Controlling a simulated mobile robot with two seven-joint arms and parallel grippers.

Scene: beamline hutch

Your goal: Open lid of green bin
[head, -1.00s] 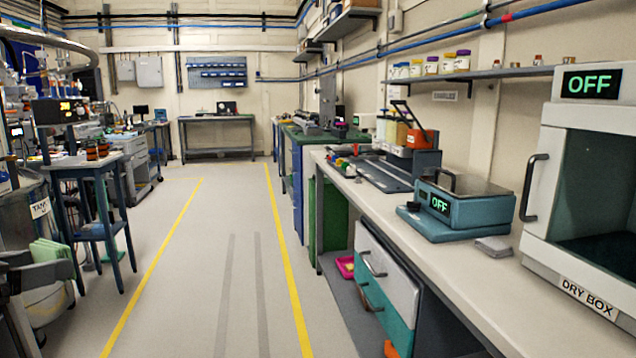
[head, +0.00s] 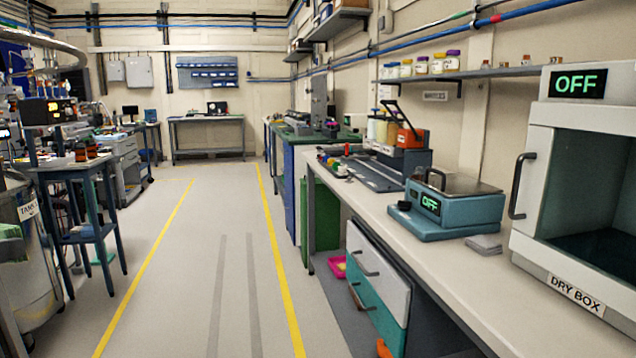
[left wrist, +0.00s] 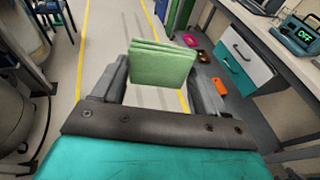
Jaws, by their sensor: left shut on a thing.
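A tall green box-shaped thing (head: 322,215), which may be the green bin, stands at the far end of the right-hand bench, beside a blue one (head: 297,190). I cannot make out its lid from here. It also shows small at the top of the left wrist view (left wrist: 184,14). My left gripper (left wrist: 160,80) is shut on a stack of folded light green cloths (left wrist: 160,66), held up above the floor, well away from the box. My right gripper is not in view.
The right-hand bench (head: 400,215) carries a teal device and a dry box (head: 580,180). A blue table (head: 75,190) stands left. The aisle between yellow lines is clear.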

